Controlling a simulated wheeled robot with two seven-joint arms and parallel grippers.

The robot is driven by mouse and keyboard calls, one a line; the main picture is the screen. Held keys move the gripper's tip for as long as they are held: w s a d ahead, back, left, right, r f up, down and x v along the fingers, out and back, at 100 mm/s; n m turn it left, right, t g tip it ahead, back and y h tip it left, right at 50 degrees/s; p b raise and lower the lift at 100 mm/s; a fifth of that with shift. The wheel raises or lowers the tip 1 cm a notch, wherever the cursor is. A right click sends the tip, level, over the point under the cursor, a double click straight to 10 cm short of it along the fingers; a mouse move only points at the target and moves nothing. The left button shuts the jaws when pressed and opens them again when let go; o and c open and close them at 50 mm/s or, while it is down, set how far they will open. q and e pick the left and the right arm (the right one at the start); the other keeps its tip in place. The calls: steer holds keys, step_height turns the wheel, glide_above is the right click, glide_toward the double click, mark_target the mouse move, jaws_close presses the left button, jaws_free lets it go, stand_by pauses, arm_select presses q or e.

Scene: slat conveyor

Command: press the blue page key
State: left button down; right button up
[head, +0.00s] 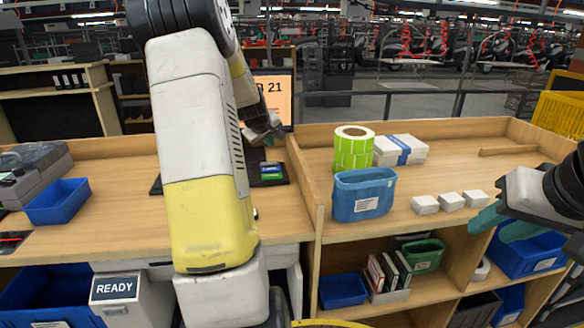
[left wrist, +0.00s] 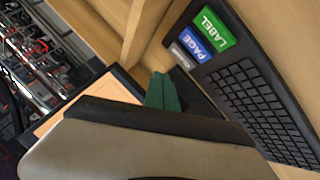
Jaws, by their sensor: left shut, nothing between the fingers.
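The blue PAGE key (left wrist: 198,48) sits on the black keyboard (left wrist: 262,108) in the left wrist view, between the green LABEL key (left wrist: 213,28) and a small grey key (left wrist: 182,56). In the head view the blue key (head: 271,177) and green key (head: 272,167) show small at the keyboard's right end. My left gripper (left wrist: 163,92) is shut and empty, its green fingers apart from the keys in the picture. It also shows in the head view (head: 272,133), beyond the keys. My right gripper (head: 503,226) has its teal fingers spread, at the right edge.
A monitor (head: 275,88) with an orange page stands behind the keyboard. A wooden divider (head: 307,190) rises right of it. Beyond are a blue bin (head: 363,194), a green label roll (head: 353,150) and small white boxes (head: 451,201). My left arm hides much of the left desk.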

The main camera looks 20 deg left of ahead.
mark_target(270, 171)
arm_select(q)
steer(key=shift+f, duration=3.45)
steer(key=shift+f, duration=0.4)
